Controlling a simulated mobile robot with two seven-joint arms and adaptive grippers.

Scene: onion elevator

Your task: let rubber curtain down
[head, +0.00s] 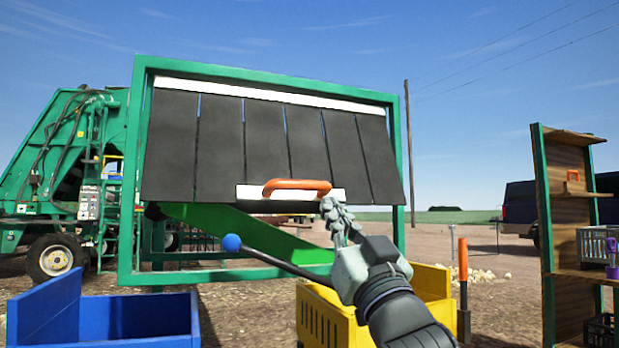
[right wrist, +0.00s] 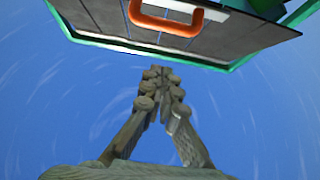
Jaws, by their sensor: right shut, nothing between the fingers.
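The rubber curtain (head: 265,138) is a row of dark grey strips under a white bar, inside a green frame (head: 127,190). Its lower edge stands out from the frame, tilted. A white plate with an orange handle (head: 297,186) is on the lower edge. The handle also shows at the top of the right wrist view (right wrist: 165,18). My right gripper (head: 330,206) is shut and empty, just right of and below the handle in the head view. In the right wrist view its fingers (right wrist: 155,75) meet, apart from the handle. My left gripper is not in view.
A green chute (head: 240,230) lies behind the frame's opening. A lever with a blue knob (head: 231,243) stands below the curtain. A blue crate (head: 150,343) and a yellow crate (head: 430,283) stand in front. A wooden shelf (head: 570,215) is at the right.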

